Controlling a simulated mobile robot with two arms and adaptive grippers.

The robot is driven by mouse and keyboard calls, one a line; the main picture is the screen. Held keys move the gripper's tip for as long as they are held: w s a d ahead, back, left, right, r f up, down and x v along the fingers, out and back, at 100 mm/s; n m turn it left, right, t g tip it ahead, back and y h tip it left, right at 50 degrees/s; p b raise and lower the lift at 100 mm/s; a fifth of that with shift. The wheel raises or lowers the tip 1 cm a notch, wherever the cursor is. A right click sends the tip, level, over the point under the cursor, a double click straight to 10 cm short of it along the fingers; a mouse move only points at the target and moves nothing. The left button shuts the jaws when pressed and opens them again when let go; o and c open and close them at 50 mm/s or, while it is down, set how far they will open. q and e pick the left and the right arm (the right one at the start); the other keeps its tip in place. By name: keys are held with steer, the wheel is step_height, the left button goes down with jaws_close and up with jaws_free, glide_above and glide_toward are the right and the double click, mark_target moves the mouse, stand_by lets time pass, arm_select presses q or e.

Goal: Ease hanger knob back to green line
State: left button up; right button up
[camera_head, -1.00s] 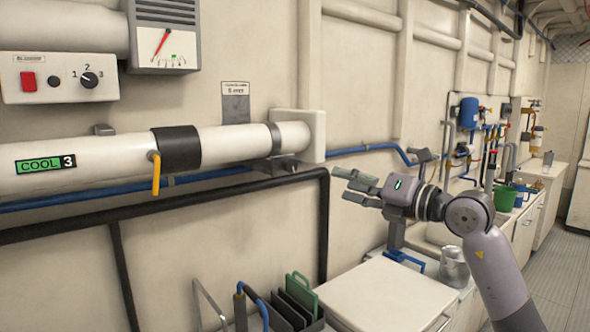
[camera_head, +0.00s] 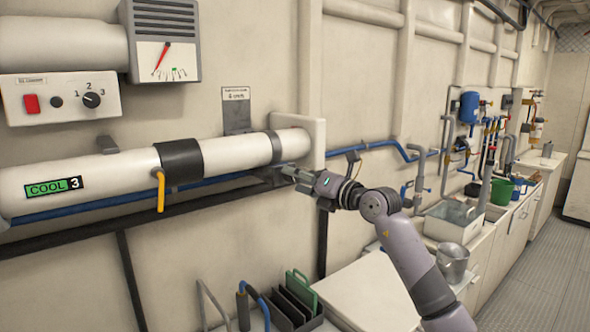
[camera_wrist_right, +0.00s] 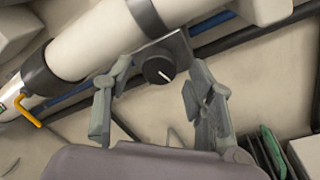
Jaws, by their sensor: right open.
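In the right wrist view, the hanger knob (camera_wrist_right: 158,70) is a round black knob with a white pointer mark, on a grey bracket under the white pipe. I cannot make out a green line beside it. My right gripper (camera_wrist_right: 148,108) is open, its fingers apart on either side below the knob, not visibly touching it. In the head view, my right gripper (camera_head: 284,178) is beside the pipe hanger (camera_head: 275,150), and the knob cannot be made out. My left gripper is not in view.
The white pipe (camera_head: 110,170) carries a "COOL 3" label and a yellow lever (camera_head: 160,190). A blue hose (camera_head: 60,212) and dark rail (camera_head: 80,228) run below. A rack (camera_head: 290,305) stands under the arm. A switch panel (camera_head: 60,97) is at upper left.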

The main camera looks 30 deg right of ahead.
steer(key=shift+w+a, duration=0.2)
steer(key=shift+w, duration=0.55)
steer(key=shift+c, duration=0.2)
